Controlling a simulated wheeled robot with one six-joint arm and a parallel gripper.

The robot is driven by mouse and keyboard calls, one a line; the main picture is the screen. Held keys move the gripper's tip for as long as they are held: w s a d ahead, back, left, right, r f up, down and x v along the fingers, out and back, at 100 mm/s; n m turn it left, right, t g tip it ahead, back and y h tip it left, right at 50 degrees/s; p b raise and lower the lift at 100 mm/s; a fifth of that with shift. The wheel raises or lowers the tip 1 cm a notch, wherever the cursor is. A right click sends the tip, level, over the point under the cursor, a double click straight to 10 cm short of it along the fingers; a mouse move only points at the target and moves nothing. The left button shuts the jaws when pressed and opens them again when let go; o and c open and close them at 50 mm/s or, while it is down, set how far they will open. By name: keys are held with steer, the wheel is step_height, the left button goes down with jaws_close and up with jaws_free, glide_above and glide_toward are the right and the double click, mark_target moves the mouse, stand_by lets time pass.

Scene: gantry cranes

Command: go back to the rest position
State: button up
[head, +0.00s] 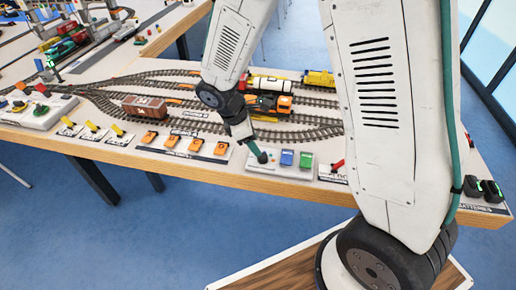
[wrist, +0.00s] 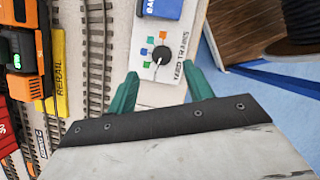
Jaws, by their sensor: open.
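My gripper (head: 261,156) is over the front edge of the train table (head: 226,182), low above a small white panel in the head view. In the wrist view my gripper (wrist: 161,84) has its two green fingers spread apart with nothing between them. A white panel with a dark round knob (wrist: 162,54) and small coloured squares lies just beyond the fingertips. The head view hides most of that knob behind my gripper. I cannot tell whether a finger touches the panel.
Blue (head: 286,157) and green (head: 306,159) blocks stand right of my gripper. Orange switches (head: 196,145) line the table front to the left. A brown wagon (head: 144,106) and an orange locomotive (head: 270,103) stand on the tracks behind. Blue floor lies open in front of the table.

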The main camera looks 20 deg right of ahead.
steer(key=shift+v, duration=0.9)
steer(key=s+d+r+m+t+y, duration=0.1)
steer(key=s+d+r+m+y, duration=0.1)
steer(key=s+r+m, duration=0.5)
steer(key=s+d+r+m+t+y, duration=0.1)
steer(key=s+d+r+m+y, duration=0.1)
steer(key=s+r+m, duration=0.6)
steer(key=s+d+r, duration=0.1)
steer(key=s+r, duration=0.5)
steer(key=s, duration=0.2)
steer(key=shift+d+r, duration=0.2)
steer(key=shift+d, duration=0.2)
